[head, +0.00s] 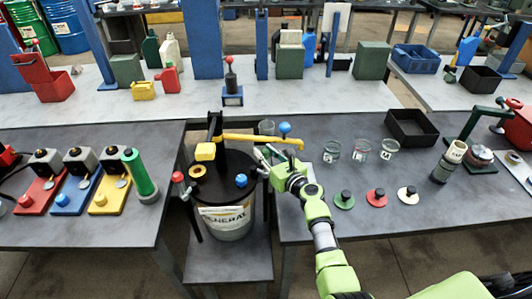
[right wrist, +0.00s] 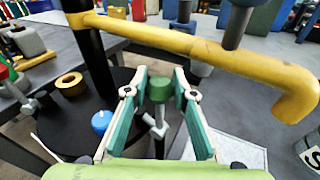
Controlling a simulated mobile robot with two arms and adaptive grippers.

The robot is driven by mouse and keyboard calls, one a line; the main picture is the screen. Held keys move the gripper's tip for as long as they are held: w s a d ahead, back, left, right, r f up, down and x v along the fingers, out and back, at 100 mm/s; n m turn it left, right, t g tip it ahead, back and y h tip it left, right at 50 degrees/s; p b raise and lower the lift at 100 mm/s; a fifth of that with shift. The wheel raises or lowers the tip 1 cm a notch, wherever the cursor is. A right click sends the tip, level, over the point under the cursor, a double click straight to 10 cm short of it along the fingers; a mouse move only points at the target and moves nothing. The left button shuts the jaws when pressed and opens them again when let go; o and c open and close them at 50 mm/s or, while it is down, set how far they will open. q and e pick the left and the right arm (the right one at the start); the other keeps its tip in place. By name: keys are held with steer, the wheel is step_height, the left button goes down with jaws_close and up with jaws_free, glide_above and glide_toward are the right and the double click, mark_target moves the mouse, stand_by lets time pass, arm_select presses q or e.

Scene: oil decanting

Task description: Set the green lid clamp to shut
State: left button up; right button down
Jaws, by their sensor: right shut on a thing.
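The drum (head: 228,222) has a black lid (head: 222,190) and stands on a low stand. The green lid clamp (right wrist: 160,88) shows in the right wrist view as a green knob on a grey stem at the lid's edge. My right gripper (head: 268,160) is at the right side of the lid in the head view. Its two fingers (right wrist: 160,95) are closed around the green knob in the wrist view. In the head view the green knob is hidden or too small to tell. My left gripper is not in view.
Other clamps with a red knob (head: 178,177) and a blue knob (head: 241,181) sit at the lid's edge. A yellow pipe (head: 250,139) runs above the lid, close over my right gripper. Glass jars (head: 332,151) stand on the right table.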

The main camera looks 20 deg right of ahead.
steer(key=shift+s+a+f, duration=0.2)
steer(key=shift+a+f, duration=0.2)
steer(key=shift+f, duration=0.1)
steer(key=c, duration=1.7)
jaws_free()
steer(key=shift+w+r, duration=0.1)
steer(key=shift+r, duration=0.05)
steer(key=shift+d, duration=0.1)
steer(key=shift+s+d+r, duration=0.1)
steer(key=shift+s+d, duration=0.1)
steer(key=shift+s, duration=0.3)
steer(key=v, duration=1.1)
steer(key=shift+a, duration=0.2)
